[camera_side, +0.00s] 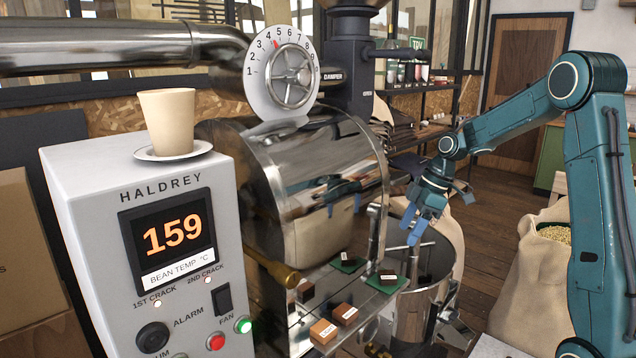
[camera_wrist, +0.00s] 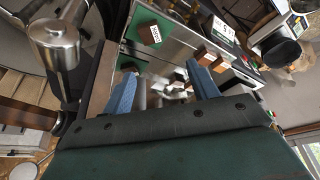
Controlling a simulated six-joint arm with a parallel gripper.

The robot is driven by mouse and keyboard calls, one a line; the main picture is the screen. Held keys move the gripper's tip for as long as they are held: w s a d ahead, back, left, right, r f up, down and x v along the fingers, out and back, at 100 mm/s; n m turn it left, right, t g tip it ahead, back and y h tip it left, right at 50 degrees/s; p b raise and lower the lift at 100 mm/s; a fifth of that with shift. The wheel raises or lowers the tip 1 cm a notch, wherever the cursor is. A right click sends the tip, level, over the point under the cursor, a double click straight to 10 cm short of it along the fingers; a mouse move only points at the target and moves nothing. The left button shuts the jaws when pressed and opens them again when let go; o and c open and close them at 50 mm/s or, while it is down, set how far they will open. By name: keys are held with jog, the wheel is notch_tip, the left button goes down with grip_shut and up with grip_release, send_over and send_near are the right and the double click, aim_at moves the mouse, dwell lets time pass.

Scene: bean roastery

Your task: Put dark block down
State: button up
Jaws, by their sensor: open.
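Two dark blocks with small white labels sit on green mats on the steel shelf below the roaster drum. One dark block (camera_side: 388,276) is on the right green mat (camera_side: 377,286), and another (camera_side: 347,257) is on the mat behind it. The labels are too small to read. In the wrist view a labelled dark block (camera_wrist: 154,34) lies on a green mat (camera_wrist: 133,27) beyond the fingers. My gripper (camera_side: 412,226), with blue fingers, is above and right of the mats. It is open, with no block between its fingers (camera_wrist: 161,68).
More labelled brown blocks (camera_side: 345,313) and a lighter one (camera_side: 323,331) stand on the shelf's front left. The control box (camera_side: 110,170) reads 159 and carries a cup (camera_side: 167,122) on a saucer. The roaster drum (camera_side: 320,185) rises behind the shelf. A bean sack (camera_side: 530,290) stands right.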

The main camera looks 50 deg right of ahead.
jog(key=s+a+r+m+h, duration=0.1)
jog(key=s+a+r+m, duration=0.15)
jog(key=a+r, duration=0.45)
jog(key=s+a+r+m+t+h, duration=0.1)
jog(key=s+a+m, duration=0.2)
jog(key=s+a, duration=0.3)
jog(key=s+a+r+m+t, duration=0.1)
jog(key=s+a+m, duration=0.2)
jog(key=s, duration=0.9)
jog(key=a, duration=0.3)
jog(key=shift+s+a+h, duration=0.2)
jog(key=shift+s+h, duration=0.05)
jog(key=shift+h, duration=0.15)
